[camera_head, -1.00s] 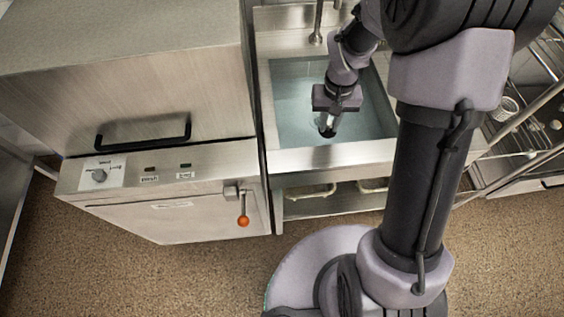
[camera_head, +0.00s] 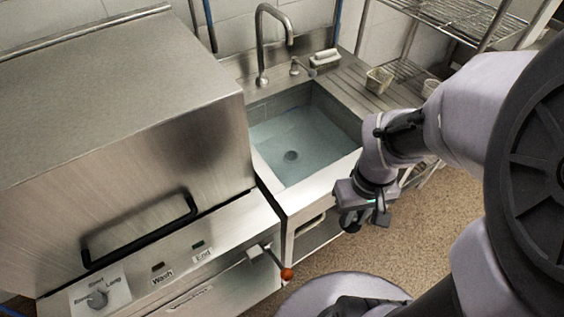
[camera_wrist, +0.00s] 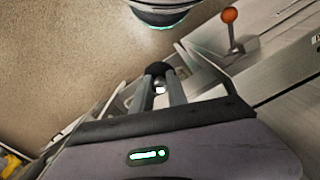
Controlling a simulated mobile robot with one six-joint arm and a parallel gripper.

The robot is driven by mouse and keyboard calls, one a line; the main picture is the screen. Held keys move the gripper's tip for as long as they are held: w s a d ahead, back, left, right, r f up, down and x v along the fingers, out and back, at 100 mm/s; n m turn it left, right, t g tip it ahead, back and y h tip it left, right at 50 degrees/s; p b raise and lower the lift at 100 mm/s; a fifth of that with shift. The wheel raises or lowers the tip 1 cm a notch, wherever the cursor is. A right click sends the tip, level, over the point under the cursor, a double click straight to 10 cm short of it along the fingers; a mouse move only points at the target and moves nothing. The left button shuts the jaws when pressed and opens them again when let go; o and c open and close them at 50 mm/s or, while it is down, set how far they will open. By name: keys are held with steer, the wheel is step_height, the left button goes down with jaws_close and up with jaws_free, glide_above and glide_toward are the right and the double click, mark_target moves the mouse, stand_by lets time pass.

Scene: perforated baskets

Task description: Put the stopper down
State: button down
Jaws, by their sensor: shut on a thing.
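My gripper (camera_head: 352,222) hangs in front of the sink's front right edge, outside the basin and above the floor. In the wrist view its two fingers (camera_wrist: 161,88) are shut on the stopper (camera_wrist: 158,69), a small dark rounded piece with a shiny bit between the fingers. Most of the stopper is hidden by the fingers, and it cannot be made out clearly in the head view. The sink (camera_head: 352,150) is a steel basin with bluish water in it.
A steel dishwasher (camera_head: 110,110) with a black handle stands left of the sink. Its orange-knobbed lever (camera_head: 287,274) sticks out at the front. A faucet (camera_head: 262,50) rises behind the sink. A ribbed drainboard (camera_head: 350,85) with a small perforated basket (camera_head: 379,80) lies right.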

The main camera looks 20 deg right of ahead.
steer(key=shift+a+r+p, duration=0.15)
steer(key=shift+r+p, duration=0.25)
steer(key=shift+p, duration=0.7)
steer(key=w+p, duration=0.1)
steer(key=p, duration=0.2)
steer(key=a+p, duration=0.1)
steer(key=p, duration=0.1)
steer(key=shift+w+a+r+p, duration=0.1)
steer(key=shift+w+r+p, duration=0.1)
steer(key=shift+w+p, duration=0.2)
steer(key=w+a+f+b, duration=0.1)
steer(key=w+f+b, duration=0.1)
steer(key=w, duration=0.1)
steer(key=b, duration=0.2)
glide_above(295, 198)
steer(key=shift+s+d+f, duration=0.2)
steer(key=shift+s+f, duration=0.1)
steer(key=shift+f, duration=0.1)
steer(key=f, duration=0.1)
steer(key=f+b, duration=0.2)
steer(key=f, duration=0.1)
steer(key=shift+w+a, duration=0.25)
steer(key=shift+w, duration=0.1)
steer(key=shift+r, duration=0.3)
steer(key=shift+f, duration=0.1)
steer(key=c, duration=1.7)
jaws_free()
steer(key=shift+f, duration=0.15)
steer(key=shift+c, duration=0.2)
steer(key=o, duration=0.4)
